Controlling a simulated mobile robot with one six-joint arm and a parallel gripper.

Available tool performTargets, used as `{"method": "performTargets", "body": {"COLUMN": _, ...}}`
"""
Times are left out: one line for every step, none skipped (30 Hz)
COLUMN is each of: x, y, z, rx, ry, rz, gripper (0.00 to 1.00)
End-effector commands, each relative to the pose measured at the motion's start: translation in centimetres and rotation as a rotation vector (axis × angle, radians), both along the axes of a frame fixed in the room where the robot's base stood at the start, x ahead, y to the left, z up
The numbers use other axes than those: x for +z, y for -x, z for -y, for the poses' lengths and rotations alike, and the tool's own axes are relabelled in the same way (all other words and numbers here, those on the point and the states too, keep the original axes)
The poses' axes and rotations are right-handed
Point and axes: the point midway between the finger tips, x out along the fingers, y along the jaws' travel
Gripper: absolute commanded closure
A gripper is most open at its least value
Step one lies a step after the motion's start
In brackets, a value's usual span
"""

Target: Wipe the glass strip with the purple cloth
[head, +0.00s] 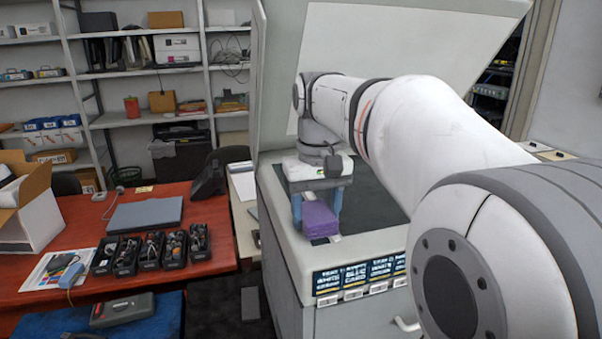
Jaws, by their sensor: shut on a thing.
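The purple cloth (320,222) is a folded block on the top of the copier, at the near left part of its dark glass bed. My gripper (317,213) points down from above and is shut on the cloth, with one blue finger on each side of it. The cloth is low, at the level of the copier top; I cannot tell whether it presses on the surface. I cannot make out the glass strip clearly; the cloth, gripper and arm cover much of that area.
The copier (285,248) has its lid (400,40) raised behind my arm. Labels line its front edge. At left, a red table (215,255) holds a laptop (145,215), black trays of small parts (150,250) and a cardboard box (28,205). Shelves stand behind.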

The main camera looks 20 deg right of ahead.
Motion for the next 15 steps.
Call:
{"method": "performTargets", "body": {"x": 0.0, "y": 0.0, "z": -0.6, "rx": 0.003, "ry": -0.001, "rz": -0.001, "gripper": 0.64}}
{"method": "performTargets", "body": {"x": 0.0, "y": 0.0, "z": -0.8, "rx": 0.003, "ry": -0.001, "rz": -0.001, "gripper": 0.64}}
{"method": "performTargets", "body": {"x": 0.0, "y": 0.0, "z": -1.2, "rx": 0.003, "ry": -0.001, "rz": -0.001, "gripper": 0.64}}
{"method": "performTargets", "body": {"x": 0.0, "y": 0.0, "z": -1.5, "rx": 0.003, "ry": -0.001, "rz": -0.001, "gripper": 0.64}}
{"method": "performTargets", "body": {"x": 0.0, "y": 0.0, "z": -1.7, "rx": 0.003, "ry": -0.001, "rz": -0.001, "gripper": 0.64}}
{"method": "performTargets", "body": {"x": 0.0, "y": 0.0, "z": -2.1, "rx": 0.003, "ry": -0.001, "rz": -0.001, "gripper": 0.64}}
{"method": "performTargets", "body": {"x": 0.0, "y": 0.0, "z": -2.4, "rx": 0.003, "ry": -0.001, "rz": -0.001, "gripper": 0.64}}
{"method": "performTargets", "body": {"x": 0.0, "y": 0.0, "z": -2.7, "rx": 0.003, "ry": -0.001, "rz": -0.001, "gripper": 0.64}}
{"method": "performTargets", "body": {"x": 0.7, "y": 0.0, "z": -2.7, "rx": 0.003, "ry": -0.001, "rz": -0.001, "gripper": 0.64}}
{"method": "performTargets", "body": {"x": 0.8, "y": 0.0, "z": -2.7, "rx": 0.004, "ry": -0.001, "rz": -0.001, "gripper": 0.64}}
{"method": "performTargets", "body": {"x": 1.8, "y": 0.0, "z": -2.7, "rx": 0.004, "ry": -0.001, "rz": 0.003, "gripper": 0.64}}
{"method": "performTargets", "body": {"x": 2.8, "y": 0.0, "z": -2.7, "rx": 0.005, "ry": -0.001, "rz": 0.004, "gripper": 0.64}}
{"method": "performTargets", "body": {"x": 2.9, "y": 0.0, "z": -2.8, "rx": 0.005, "ry": -0.001, "rz": 0.001, "gripper": 0.64}}
{"method": "performTargets", "body": {"x": 3.2, "y": 0.0, "z": -2.8, "rx": 0.005, "ry": -0.001, "rz": 0.000, "gripper": 0.64}}
{"method": "performTargets", "body": {"x": 3.5, "y": 0.0, "z": -2.7, "rx": 0.005, "ry": -0.001, "rz": 0.000, "gripper": 0.64}}
